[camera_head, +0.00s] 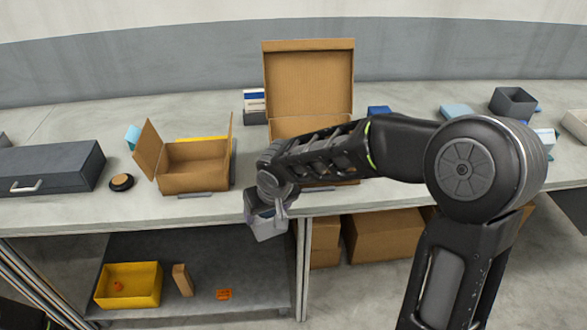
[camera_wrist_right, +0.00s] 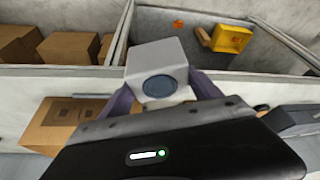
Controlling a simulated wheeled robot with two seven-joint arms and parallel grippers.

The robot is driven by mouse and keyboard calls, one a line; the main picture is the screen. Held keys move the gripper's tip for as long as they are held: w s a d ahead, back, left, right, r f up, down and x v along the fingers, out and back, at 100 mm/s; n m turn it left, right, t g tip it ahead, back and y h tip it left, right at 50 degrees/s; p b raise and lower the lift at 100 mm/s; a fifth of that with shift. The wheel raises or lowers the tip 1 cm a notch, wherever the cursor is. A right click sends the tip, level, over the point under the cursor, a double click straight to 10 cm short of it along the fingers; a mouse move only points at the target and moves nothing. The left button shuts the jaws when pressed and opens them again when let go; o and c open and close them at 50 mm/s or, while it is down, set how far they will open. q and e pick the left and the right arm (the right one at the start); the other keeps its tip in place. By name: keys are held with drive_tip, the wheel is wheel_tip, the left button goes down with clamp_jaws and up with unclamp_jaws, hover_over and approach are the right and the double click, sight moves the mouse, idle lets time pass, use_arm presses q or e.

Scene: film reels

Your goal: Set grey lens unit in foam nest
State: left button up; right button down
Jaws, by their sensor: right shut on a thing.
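The grey lens unit (camera_wrist_right: 157,58) is a pale grey block with a dark round lens on its face. My right gripper (camera_head: 268,212) is shut on it, with a finger at each side in the right wrist view. In the head view the lens unit (camera_head: 268,230) hangs below the gripper, just in front of the table's front edge. I cannot make out a foam nest; my right arm hides much of the tall open cardboard box (camera_head: 308,80) behind it.
A smaller open carton (camera_head: 195,178), a black round item (camera_head: 121,182) and a dark case (camera_head: 50,168) stand on the table (camera_head: 80,212) at left. A grey open bin (camera_head: 513,103) is at back right. A yellow bin (camera_head: 130,286) sits on the shelf below.

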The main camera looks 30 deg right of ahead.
drive_tip(key=shift+a+r, duration=0.1)
drive_tip(key=shift+a, duration=0.15)
drive_tip(key=shift+d, duration=0.1)
